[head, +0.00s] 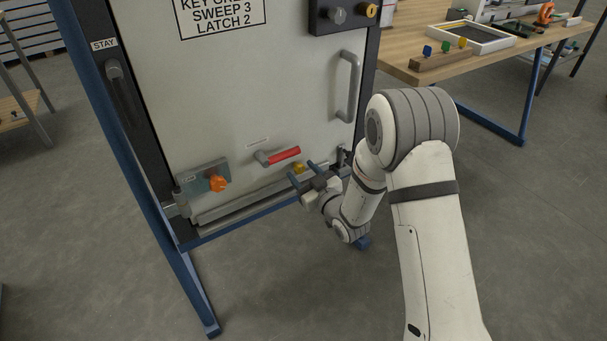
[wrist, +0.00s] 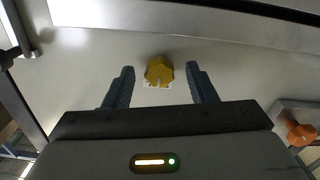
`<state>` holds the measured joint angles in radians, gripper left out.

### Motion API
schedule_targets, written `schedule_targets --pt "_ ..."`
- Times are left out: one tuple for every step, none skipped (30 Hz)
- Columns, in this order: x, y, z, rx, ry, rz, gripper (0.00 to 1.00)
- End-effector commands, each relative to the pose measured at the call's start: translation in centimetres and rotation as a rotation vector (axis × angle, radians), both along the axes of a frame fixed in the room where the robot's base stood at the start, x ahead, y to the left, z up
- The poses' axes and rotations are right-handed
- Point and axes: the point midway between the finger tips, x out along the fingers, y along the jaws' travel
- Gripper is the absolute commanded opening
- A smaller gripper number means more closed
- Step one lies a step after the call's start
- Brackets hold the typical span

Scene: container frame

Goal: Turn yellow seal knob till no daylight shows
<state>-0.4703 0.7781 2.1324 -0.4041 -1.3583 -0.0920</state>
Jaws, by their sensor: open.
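The yellow seal knob (wrist: 159,71) is low on the door panel and shows between my finger tips in the wrist view. In the head view the yellow knob (head: 299,168) is partly covered by my gripper. My gripper (head: 302,172) is open, with one finger on each side of the knob and clear gaps between. The fingers (wrist: 160,72) do not touch the knob in the wrist view. A grey bar (head: 260,197) runs along the panel's lower edge; I cannot tell whether daylight shows there.
A red lever (head: 284,154) sits just above and left of the yellow knob. An orange knob (head: 218,183) on a grey-green plate is further left. A grey handle (head: 348,85) is at the right. Blue frame posts (head: 190,275) stand at the left. A wooden bench (head: 405,60) is behind at right.

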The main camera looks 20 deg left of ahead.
Motion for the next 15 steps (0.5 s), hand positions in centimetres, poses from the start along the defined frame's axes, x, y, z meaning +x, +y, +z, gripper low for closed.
schedule_targets --pt "-0.01 -0.02 0.00 0.000 0.000 0.000 0.51" --pt "0.00 -0.03 0.00 0.000 0.000 0.000 0.51" --pt "0.00 -0.04 0.01 0.000 0.000 0.000 0.50" --pt "0.00 -0.04 0.01 0.000 0.000 0.000 0.47" --pt "0.00 -0.04 0.01 0.000 0.000 0.000 0.45" --pt "0.00 -0.06 0.01 0.000 0.000 -0.001 0.41" --pt "0.00 -0.06 0.01 0.000 0.000 -0.001 0.39" --pt "0.01 -0.06 0.01 0.000 0.000 -0.001 0.37" --pt "0.01 -0.06 0.01 0.000 0.000 -0.001 0.33" --pt "0.00 -0.07 0.01 0.000 0.000 -0.001 0.31" --pt "0.01 -0.08 0.01 0.000 0.000 -0.001 0.28" --pt "0.01 -0.08 0.01 0.000 0.000 -0.001 0.25" --pt "0.02 -0.08 0.01 -0.001 -0.001 -0.001 0.23" --pt "0.02 -0.08 0.01 0.000 0.000 -0.001 0.20" --pt "0.02 -0.10 0.01 -0.001 -0.001 -0.001 0.17"
